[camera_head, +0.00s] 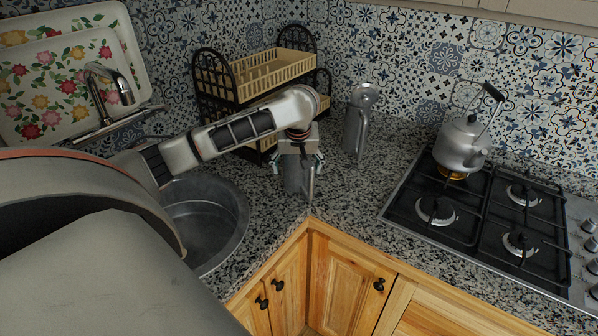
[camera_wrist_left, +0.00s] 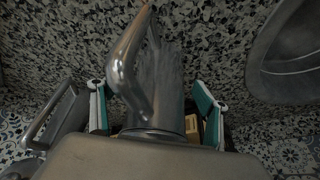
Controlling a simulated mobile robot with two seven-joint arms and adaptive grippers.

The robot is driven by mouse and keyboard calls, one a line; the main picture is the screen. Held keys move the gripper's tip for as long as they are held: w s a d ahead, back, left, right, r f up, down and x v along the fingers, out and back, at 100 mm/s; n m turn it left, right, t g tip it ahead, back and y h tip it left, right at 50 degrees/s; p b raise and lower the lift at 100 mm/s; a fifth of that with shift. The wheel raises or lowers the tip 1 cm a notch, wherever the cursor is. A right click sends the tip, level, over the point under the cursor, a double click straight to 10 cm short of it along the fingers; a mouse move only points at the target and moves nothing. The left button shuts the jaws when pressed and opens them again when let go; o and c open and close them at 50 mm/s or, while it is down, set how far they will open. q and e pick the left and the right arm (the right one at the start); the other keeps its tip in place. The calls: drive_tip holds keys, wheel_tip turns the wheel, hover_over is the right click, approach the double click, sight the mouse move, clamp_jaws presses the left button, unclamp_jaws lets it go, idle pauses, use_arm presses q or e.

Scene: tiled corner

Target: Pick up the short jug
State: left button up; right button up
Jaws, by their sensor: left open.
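The short jug (camera_head: 293,178) is grey metal and stands on the speckled counter near its inner corner, directly below my left gripper (camera_head: 300,162). Its upper part is hidden by the gripper. In the left wrist view the jug (camera_wrist_left: 166,85) sits between my left gripper's two teal-padded fingers (camera_wrist_left: 153,108), with its curved handle towards the camera. The fingers are open, one on each side of the jug, and I see gaps beside it. My right gripper is not in view.
A taller metal jug (camera_head: 355,128) stands close by on the right; a handled metal vessel (camera_wrist_left: 62,118) shows left in the wrist view. A sink (camera_head: 207,222) is left, a dish rack (camera_head: 270,75) behind. A kettle (camera_head: 462,145) stands on the gas hob (camera_head: 458,237) at right.

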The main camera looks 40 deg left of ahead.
use_arm(q)
drive_tip(key=shift+x, duration=0.95)
drive_tip(key=shift+a+r, duration=0.1)
drive_tip(key=c, duration=1.6)
drive_tip(key=shift+r, duration=0.1)
